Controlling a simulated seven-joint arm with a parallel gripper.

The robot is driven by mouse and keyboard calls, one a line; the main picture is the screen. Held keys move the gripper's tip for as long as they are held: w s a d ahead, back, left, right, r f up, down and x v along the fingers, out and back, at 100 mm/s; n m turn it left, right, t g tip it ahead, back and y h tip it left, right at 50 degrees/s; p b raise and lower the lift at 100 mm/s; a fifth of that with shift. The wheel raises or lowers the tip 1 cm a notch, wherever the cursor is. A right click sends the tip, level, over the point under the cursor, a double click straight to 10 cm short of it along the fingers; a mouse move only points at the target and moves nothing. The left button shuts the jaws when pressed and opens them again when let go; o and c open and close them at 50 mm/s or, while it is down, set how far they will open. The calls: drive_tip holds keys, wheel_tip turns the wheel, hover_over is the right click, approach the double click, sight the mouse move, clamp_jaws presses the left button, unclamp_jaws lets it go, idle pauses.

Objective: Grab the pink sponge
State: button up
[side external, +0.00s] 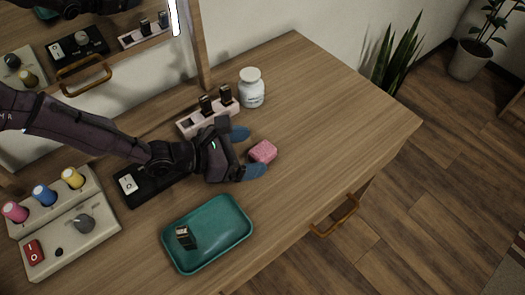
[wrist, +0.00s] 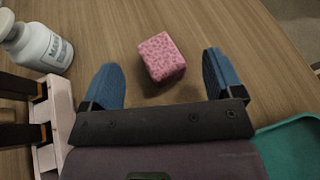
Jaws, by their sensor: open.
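The pink sponge (side external: 263,152) is a small speckled block lying on the wooden counter. In the wrist view the sponge (wrist: 161,57) sits ahead of and between the two blue fingertips, nearer the middle than either side. My gripper (side external: 251,152) is open, its blue fingers spread apart on either side of the sponge's near edge. It also shows in the wrist view (wrist: 160,80), with clear space between each finger and the sponge. Nothing is held.
A white bottle (side external: 252,88) and a pale rack (side external: 208,114) with dark items stand behind my gripper. A teal tray (side external: 238,206) holding a watch-like object (side external: 185,237) lies in front. A control panel (side external: 60,222) is at left. The counter right of the sponge is clear.

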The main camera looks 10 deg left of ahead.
sight(262, 154)
drive_tip(key=shift+x, duration=1.45)
drive_tip(key=c, duration=1.2)
